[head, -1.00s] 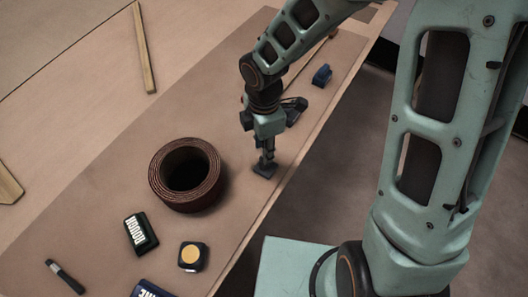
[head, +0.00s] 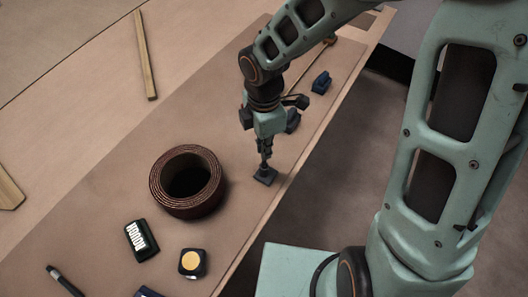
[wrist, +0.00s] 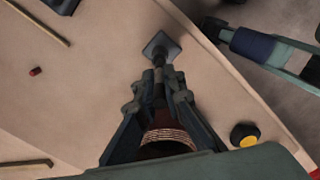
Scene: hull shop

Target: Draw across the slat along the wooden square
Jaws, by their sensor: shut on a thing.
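My gripper (wrist: 158,95) is shut on the stem of a dark tool with a square foot (wrist: 160,47). In the head view the foot (head: 265,176) is at the bench top, near its right edge; I cannot tell if it touches. A thin wooden slat (head: 146,55) lies at the upper left, well away from my gripper. Another wooden piece (head: 9,190) is cut off by the left edge; I cannot tell if it is the wooden square. The wrist view shows a strip at upper left (wrist: 40,24) and one at lower left (wrist: 27,163). A dark pen-like marker (head: 65,281) lies at lower left.
A brown coil (head: 164,188) stands left of my gripper. A dark labelled block (head: 142,240) and a yellow-faced tape measure (head: 193,263) lie nearer. The bench edge drops off at right; the upper left is mostly clear.

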